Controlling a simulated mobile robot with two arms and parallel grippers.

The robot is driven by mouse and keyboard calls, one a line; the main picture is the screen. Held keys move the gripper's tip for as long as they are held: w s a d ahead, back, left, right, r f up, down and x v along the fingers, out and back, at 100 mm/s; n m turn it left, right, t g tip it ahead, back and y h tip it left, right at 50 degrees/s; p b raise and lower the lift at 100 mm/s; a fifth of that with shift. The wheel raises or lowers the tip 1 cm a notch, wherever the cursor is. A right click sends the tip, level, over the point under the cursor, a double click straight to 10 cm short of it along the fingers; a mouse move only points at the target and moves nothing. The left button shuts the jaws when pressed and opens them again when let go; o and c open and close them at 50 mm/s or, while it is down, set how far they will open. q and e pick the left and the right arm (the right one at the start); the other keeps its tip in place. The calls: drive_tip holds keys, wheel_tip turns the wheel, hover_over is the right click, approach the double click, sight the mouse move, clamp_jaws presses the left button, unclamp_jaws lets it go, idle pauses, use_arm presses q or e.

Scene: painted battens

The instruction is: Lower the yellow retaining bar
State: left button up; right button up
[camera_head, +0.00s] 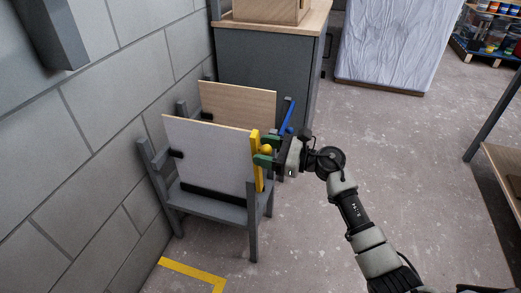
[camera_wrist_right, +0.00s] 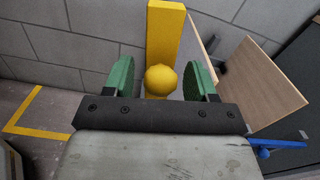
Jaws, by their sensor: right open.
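The yellow retaining bar (camera_head: 257,165) stands upright along the near right side of the grey rack (camera_head: 210,207), next to the edge of a pale panel (camera_head: 208,155). A round yellow knob (camera_head: 266,149) sticks out from it. My right gripper (camera_head: 264,154) is at the knob. In the right wrist view the yellow bar (camera_wrist_right: 165,35) rises behind the knob (camera_wrist_right: 160,80), and the green fingers of my right gripper (camera_wrist_right: 161,80) are open on either side of it, with small gaps showing. My left gripper is not in view.
Behind, a blue bar (camera_head: 288,115) with a knob stands tilted beside a wooden panel (camera_head: 238,105). A grey cabinet (camera_head: 268,70) is at the back, a block wall on the left. A wooden table (camera_head: 507,170) stands at the right. The floor between is clear.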

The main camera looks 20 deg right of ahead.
drive_tip(key=shift+w+a, duration=0.4)
drive_tip(key=shift+a, duration=0.15)
clamp_jaws()
drive_tip(key=shift+w+d, duration=0.1)
